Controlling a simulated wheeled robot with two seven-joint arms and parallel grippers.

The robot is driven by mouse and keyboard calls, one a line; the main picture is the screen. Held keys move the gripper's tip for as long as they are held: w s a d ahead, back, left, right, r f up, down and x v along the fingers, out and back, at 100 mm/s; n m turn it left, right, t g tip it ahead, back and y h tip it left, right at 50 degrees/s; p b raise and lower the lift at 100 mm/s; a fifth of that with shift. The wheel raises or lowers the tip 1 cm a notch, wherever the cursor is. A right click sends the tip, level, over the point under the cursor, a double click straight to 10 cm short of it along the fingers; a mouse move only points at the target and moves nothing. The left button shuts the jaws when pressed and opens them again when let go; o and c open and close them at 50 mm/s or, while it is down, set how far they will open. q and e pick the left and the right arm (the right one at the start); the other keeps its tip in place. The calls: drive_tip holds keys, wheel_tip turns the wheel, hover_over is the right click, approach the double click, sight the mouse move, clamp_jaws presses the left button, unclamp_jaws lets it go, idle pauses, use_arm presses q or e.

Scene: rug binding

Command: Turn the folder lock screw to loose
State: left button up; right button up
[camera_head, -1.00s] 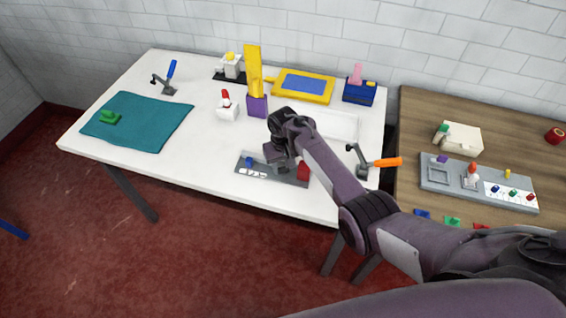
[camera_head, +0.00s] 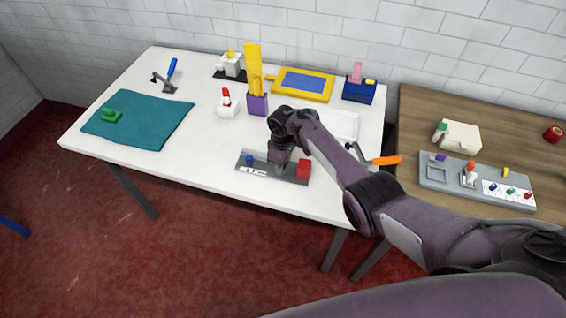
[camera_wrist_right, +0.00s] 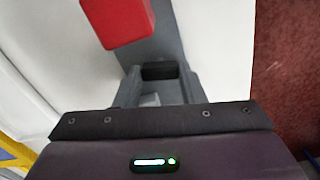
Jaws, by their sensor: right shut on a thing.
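The grey folder plate (camera_head: 291,181) lies near the front edge of the white table, with a blue knob (camera_head: 249,159) at its left end and a red block (camera_head: 303,169) at its right end. My right gripper (camera_head: 277,163) points down onto the plate between them. It is shut on a small part there, seemingly the folder lock screw, which is mostly hidden by the jaws. In the right wrist view the gripper (camera_wrist_right: 158,88) is over the grey plate, and the red block (camera_wrist_right: 118,20) is close by. My left gripper is not in view.
An orange-handled tool (camera_head: 385,160) lies right of my forearm. A white tray (camera_head: 343,124), a purple holder (camera_head: 257,104) with yellow strips and a white block with a red knob (camera_head: 228,108) stand behind. A teal cloth (camera_head: 150,125) lies left. The table between cloth and plate is clear.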

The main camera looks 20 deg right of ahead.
drive_tip(key=shift+n, duration=0.3)
drive_tip(key=o, duration=0.7)
wheel_tip(320, 180, up, 8)
drive_tip(key=shift+f+p, duration=0.1)
drive_tip(key=shift+p, duration=0.3)
idle(0.3)
